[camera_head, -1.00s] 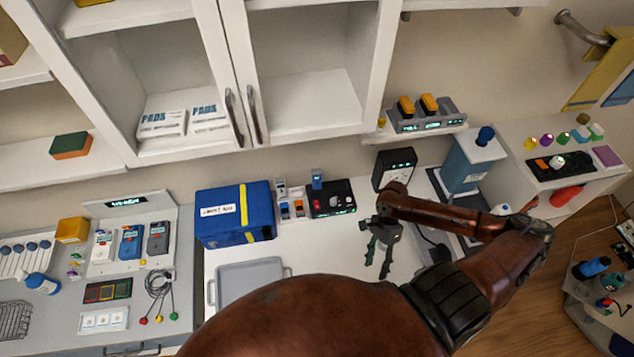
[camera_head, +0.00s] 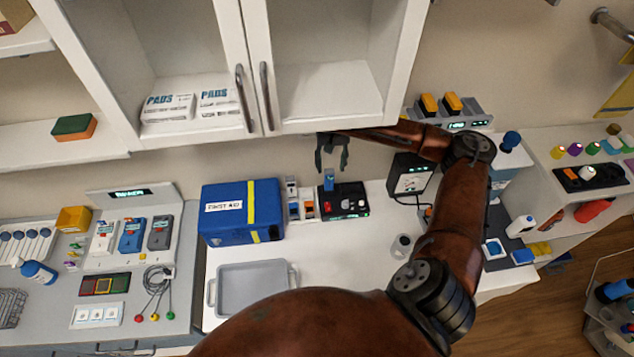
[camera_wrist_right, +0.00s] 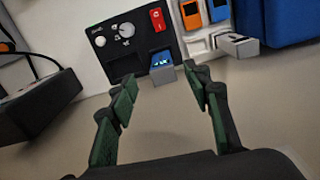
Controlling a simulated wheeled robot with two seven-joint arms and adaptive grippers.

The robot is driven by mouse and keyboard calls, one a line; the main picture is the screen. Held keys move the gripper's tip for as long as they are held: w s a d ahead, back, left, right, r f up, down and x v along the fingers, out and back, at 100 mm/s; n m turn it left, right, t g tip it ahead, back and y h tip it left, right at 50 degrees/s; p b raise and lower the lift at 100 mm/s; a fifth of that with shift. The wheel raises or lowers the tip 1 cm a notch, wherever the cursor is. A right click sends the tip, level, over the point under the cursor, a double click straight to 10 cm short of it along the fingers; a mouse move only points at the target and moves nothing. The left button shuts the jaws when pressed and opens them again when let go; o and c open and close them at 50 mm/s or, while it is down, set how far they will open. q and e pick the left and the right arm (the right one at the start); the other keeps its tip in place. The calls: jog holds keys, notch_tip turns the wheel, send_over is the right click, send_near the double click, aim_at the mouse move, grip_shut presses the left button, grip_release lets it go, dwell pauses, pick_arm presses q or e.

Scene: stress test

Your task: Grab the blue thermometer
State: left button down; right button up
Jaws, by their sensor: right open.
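The blue thermometer (camera_head: 329,179) stands upright at the back left of a black control unit (camera_head: 350,196) on the white counter. In the right wrist view, the thermometer (camera_wrist_right: 162,65) shows its small lit display and grey lower end between and beyond the fingertips. My right gripper (camera_head: 332,167) is open and empty, with its fingers pointing down just above the thermometer. The gripper also shows in the right wrist view (camera_wrist_right: 160,82). I cannot tell whether the fingertips touch the thermometer. My left gripper is out of view.
A blue first aid box (camera_head: 215,225) and small orange and blue devices (camera_head: 309,207) stand to the left. A black box with a cable (camera_head: 411,175) is to the right. The cabinet (camera_head: 330,95) overhangs close above the gripper. A grey tray (camera_head: 293,278) lies in front.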

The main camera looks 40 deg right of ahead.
aim_at(329, 170)
jog(key=shift+w+d+r, duration=0.3)
jog(key=shift+w+r, duration=0.1)
jog(key=shift+w+f+n, duration=0.1)
jog(key=shift+f+n, duration=0.1)
jog(key=shift+n, duration=0.1)
jog(key=shift+w+a+f, duration=0.1)
jog(key=shift+w+f, duration=0.05)
jog(key=shift+f, duration=3.4)
grip_shut()
